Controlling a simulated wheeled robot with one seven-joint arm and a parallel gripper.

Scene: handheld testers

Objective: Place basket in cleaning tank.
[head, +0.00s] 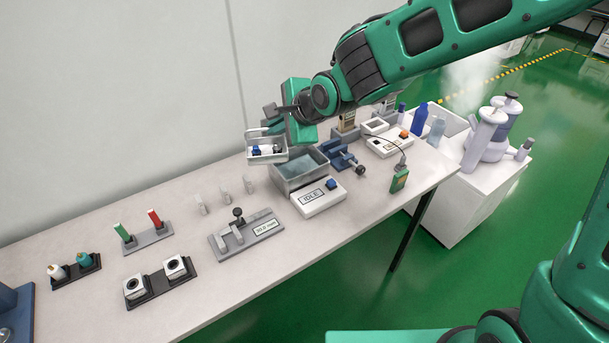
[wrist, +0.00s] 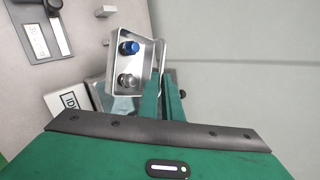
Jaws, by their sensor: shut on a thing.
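The basket (head: 254,155) is a small light-grey open box with a raised handle, held up in the air at the back of the table. It carries small parts, one with a blue cap, which also show inside the basket in the wrist view (wrist: 119,72). My gripper (wrist: 162,92) is shut on the basket at its handle side. The cleaning tank (head: 290,184) is a grey metal box with bluish liquid, just right of and below the basket. In the wrist view the tank (wrist: 97,93) is partly hidden behind the basket.
A white control box (head: 318,199) reading IDLE, with a blue button, stands in front of the tank. A blue clamp-like device (head: 343,158) is to its right. A gauge plate (head: 246,236) lies left of the control box. Small grey blocks (head: 224,196) stand near the wall.

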